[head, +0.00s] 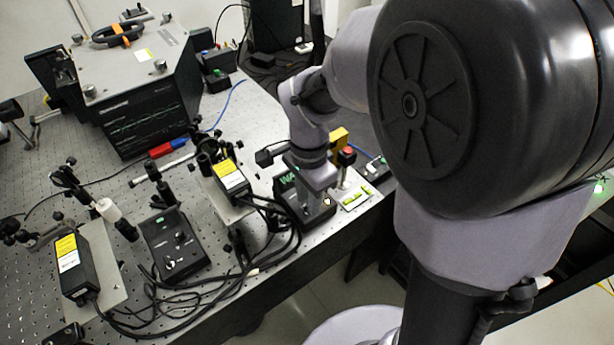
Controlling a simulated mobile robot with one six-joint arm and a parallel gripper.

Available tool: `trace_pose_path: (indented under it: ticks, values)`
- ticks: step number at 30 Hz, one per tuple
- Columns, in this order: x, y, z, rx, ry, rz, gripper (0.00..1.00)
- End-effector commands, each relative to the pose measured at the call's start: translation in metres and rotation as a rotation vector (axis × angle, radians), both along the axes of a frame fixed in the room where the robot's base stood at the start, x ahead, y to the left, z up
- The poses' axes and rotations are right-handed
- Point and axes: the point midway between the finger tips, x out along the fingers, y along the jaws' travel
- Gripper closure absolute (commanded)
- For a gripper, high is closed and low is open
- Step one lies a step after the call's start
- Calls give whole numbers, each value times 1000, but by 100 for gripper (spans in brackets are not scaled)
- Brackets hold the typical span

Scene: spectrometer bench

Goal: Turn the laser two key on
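A black laser control box (312,211) with a green label stands near the bench's right front edge, largely covered by my arm's end. My gripper (326,197) points down over the right part of this box. A small pale spot shows beside the fingertips; I cannot tell if it is the key, or whether the gripper touches it. The fingers are too small to read. A second black control box (172,246), with knobs and a silver key switch (170,264), stands to the left in the open. No readable label shows which box is laser two.
Laser heads with yellow labels, one at the right (229,175) and one at the left (72,262), stand on the bench. Black cables (272,250) loop between them. A red-topped button (347,154) stands just right of my gripper. A large black instrument (135,85) fills the back left.

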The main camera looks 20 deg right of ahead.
Motion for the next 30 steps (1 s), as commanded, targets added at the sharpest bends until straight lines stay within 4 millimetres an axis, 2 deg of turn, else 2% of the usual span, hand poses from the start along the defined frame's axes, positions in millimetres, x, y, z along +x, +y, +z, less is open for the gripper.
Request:
trace_pose_path:
  ticks: [9,12,15,20,30]
  values:
    - [1,0,109,0,-4,-1,72]
    - [1,0,136,-1,-4,0,72]
    - [1,0,154,1,-2,-1,72]
    - [0,0,166,-1,-1,0,72]
    - [0,0,166,0,-1,0,72]
